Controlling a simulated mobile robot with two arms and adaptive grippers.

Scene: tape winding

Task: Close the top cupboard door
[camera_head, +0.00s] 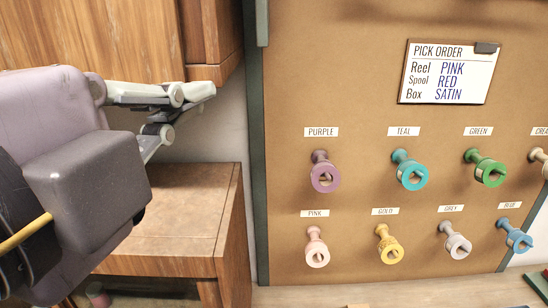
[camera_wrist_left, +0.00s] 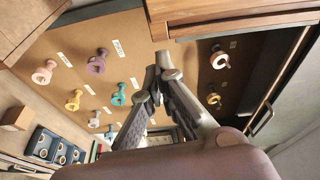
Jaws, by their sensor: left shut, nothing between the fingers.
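The top wooden cupboard (camera_head: 222,35) hangs at the upper left of the head view. A wooden door panel (camera_head: 120,38) shows at its left, and my gripper covers part of its lower side. I cannot tell exactly how far the door stands open. My left gripper (camera_head: 205,92) is shut and empty, its fingertips just below the cupboard's lower edge. In the left wrist view the shut fingers (camera_wrist_left: 160,68) point up towards a wooden panel (camera_wrist_left: 235,16) at the top; contact with it is not clear. My right gripper is not in view.
A lower wooden cabinet (camera_head: 190,215) stands below the gripper. To the right is a brown pegboard (camera_head: 340,90) with several coloured reels on pegs and a pick order sign (camera_head: 450,72). In the left wrist view, dark trays (camera_wrist_left: 45,145) lie at the lower left.

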